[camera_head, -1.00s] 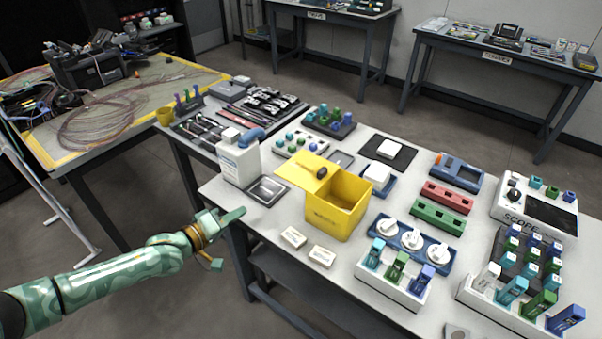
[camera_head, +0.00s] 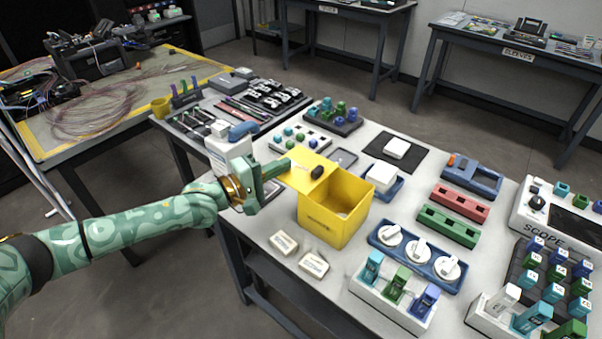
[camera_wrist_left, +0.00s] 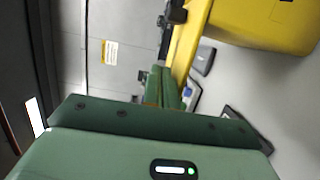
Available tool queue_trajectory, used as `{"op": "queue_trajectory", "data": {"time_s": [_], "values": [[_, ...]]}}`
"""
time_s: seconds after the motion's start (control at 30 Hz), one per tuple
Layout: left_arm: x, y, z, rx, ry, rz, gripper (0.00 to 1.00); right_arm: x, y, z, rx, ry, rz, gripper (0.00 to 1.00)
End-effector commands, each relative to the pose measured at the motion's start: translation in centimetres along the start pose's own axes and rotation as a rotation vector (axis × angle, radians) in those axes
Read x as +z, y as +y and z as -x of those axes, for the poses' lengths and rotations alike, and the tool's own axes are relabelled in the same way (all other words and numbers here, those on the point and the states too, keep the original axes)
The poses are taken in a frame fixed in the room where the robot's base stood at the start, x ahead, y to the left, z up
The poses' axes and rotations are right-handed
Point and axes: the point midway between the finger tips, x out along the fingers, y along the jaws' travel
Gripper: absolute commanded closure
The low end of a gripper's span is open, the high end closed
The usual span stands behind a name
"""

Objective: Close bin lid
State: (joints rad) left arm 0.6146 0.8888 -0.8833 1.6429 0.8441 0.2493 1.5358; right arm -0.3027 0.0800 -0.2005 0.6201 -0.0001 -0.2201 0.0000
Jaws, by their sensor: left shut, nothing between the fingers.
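The yellow bin (camera_head: 331,213) stands on the white table, its top open over the right part. Its yellow lid (camera_head: 308,174), with a dark knob (camera_head: 317,172), sticks out to the left of the opening. My left gripper (camera_head: 284,167) is shut and empty, its fingertips at the lid's left edge; I cannot tell whether they touch. In the left wrist view the shut green fingers (camera_wrist_left: 164,88) are beside the yellow lid edge (camera_wrist_left: 190,38), and the bin body (camera_wrist_left: 262,22) is at the upper right. My right gripper is not in view.
A white bottle (camera_head: 229,152) with a blue top stands behind my left gripper. Two small white boxes (camera_head: 284,243) lie in front of the bin. A rack of white reels (camera_head: 417,252) and a white-topped blue holder (camera_head: 381,180) stand to its right.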

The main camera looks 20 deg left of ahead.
Motion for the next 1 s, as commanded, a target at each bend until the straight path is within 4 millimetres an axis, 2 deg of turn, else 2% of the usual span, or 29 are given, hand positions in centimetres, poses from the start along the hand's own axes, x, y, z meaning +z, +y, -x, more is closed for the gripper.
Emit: {"op": "queue_trajectory", "data": {"time_s": [0.1, 0.2, 0.37, 0.8, 0.87, 1.0], "values": [[0.3, -0.2, -2.2, -0.001, -0.001, 0.003, 1.00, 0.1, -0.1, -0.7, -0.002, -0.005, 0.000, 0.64], [2.1, 0.2, -2.3, 0.001, -0.002, 0.006, 1.00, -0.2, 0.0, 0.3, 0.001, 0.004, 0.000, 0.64], [3.5, 0.0, -2.7, -0.001, -0.001, 0.002, 1.00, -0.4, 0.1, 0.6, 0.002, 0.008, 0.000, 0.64], [4.0, 0.0, -2.8, -0.001, 0.000, -0.001, 1.00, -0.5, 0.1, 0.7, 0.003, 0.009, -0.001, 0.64], [4.4, 0.2, -2.9, 0.000, 0.000, 0.001, 1.00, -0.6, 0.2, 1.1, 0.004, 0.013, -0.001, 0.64], [7.1, 1.0, -3.6, 0.003, -0.001, 0.003, 1.00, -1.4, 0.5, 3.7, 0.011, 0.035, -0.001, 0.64]]}}
